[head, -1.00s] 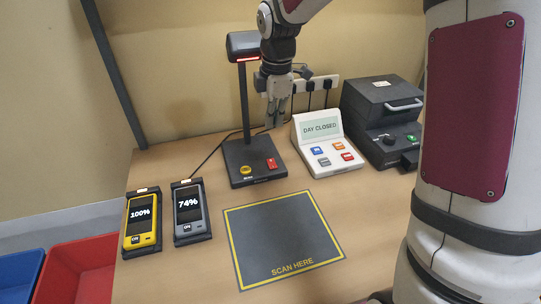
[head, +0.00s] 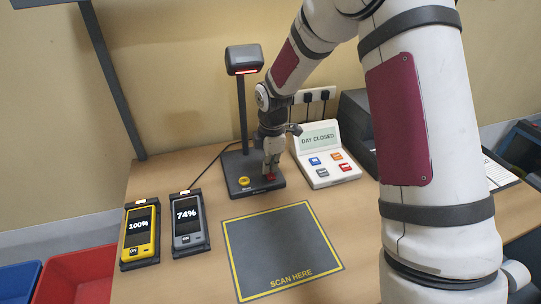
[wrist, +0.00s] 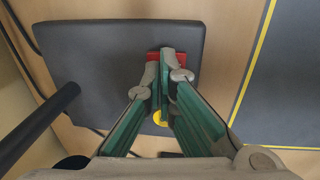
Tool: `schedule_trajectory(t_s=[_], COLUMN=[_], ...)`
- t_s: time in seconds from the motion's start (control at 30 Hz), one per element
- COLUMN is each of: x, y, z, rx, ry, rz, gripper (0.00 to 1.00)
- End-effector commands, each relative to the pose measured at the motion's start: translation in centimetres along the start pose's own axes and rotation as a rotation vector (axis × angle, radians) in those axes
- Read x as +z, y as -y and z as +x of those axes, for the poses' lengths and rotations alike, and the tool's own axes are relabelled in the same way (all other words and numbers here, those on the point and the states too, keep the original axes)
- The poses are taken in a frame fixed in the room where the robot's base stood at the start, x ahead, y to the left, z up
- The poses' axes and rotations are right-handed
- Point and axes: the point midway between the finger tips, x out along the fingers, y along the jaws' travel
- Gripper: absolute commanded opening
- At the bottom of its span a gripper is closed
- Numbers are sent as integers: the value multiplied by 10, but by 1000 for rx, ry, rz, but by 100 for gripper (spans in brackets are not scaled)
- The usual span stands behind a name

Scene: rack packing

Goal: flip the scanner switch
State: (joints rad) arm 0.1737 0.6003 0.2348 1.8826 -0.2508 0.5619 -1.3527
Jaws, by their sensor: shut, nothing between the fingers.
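The scanner (head: 245,60) stands on a dark post over a black base (head: 240,172) at the back of the desk. Its red switch (head: 271,177) is on the right part of the base, and it also shows in the wrist view (wrist: 153,56). A yellow button (head: 243,182) sits on the base to the left of the switch. My gripper (head: 268,172) is shut and empty, pointing down with its fingertips at the red switch. The fingers hide part of the switch, and I cannot tell whether they touch it or which way it is tipped.
A "DAY CLOSED" terminal (head: 319,155) with coloured keys stands close to the right of my gripper. Two handhelds in docks, yellow (head: 139,232) and grey (head: 187,222), are at left. The "SCAN HERE" mat (head: 280,245) in front is empty.

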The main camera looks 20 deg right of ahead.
Motion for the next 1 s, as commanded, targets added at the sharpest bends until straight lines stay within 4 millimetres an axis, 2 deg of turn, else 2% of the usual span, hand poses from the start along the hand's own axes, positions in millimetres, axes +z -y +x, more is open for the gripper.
schedule_trajectory(t_s=[0.47, 0.7, 1.0], x=[0, 1, 1], y=[-1, -4, 0], z=[6, 16, 15], rx=[-2, -87, -86], ry=[0, 0, 1], rz=[1, 1, 0], gripper=[0, 0, 0])
